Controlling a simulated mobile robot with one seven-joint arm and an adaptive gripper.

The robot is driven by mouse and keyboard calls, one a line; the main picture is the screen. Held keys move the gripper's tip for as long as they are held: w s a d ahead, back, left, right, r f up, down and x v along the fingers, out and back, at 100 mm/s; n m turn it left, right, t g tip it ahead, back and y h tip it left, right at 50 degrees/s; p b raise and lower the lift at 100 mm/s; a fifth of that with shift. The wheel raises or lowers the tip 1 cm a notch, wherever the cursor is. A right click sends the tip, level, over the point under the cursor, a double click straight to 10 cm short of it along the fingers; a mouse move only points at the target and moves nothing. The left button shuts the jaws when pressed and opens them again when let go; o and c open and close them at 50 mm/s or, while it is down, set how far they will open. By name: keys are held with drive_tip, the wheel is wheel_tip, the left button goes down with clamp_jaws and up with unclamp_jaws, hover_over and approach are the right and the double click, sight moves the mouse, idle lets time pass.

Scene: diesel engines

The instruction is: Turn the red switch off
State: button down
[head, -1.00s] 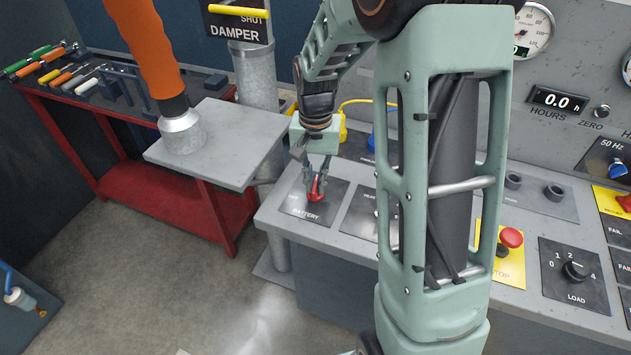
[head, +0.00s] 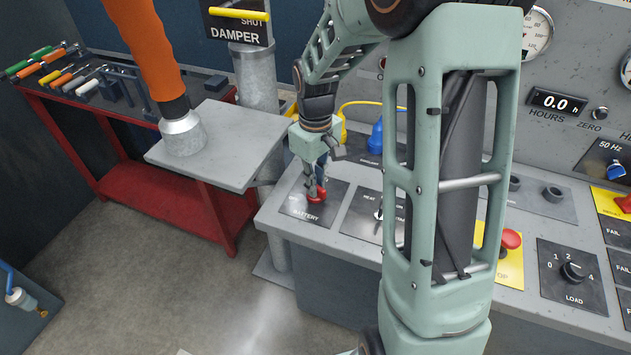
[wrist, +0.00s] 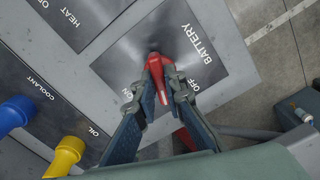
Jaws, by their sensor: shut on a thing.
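The red switch (head: 317,195) sits on the dark BATTERY plate (head: 298,210) at the left end of the grey console. In the wrist view the red switch (wrist: 156,75) is a red handle with a pale line along it, lying between the ON and OFF marks. My gripper (head: 316,190) comes down on it from above. In the wrist view my gripper (wrist: 165,88) has its two fingers closed on either side of the handle. The fingers hide part of the handle.
A HEAT plate (head: 375,215) lies to the right of the BATTERY plate. Blue (wrist: 14,113) and yellow (wrist: 66,152) fittings stand near the COOLANT and OIL labels. A red emergency button (head: 511,239) and LOAD knob (head: 573,271) are further right.

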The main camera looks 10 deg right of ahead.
drive_tip(key=shift+n+p, duration=0.45)
drive_tip(key=shift+n, duration=1.75)
drive_tip(key=shift+w, duration=0.1)
drive_tip(key=c, duration=2)
unclamp_jaws()
drive_tip(key=shift+r, duration=0.1)
wheel_tip(320, 180, up, 12)
drive_tip(key=shift+f, duration=0.1)
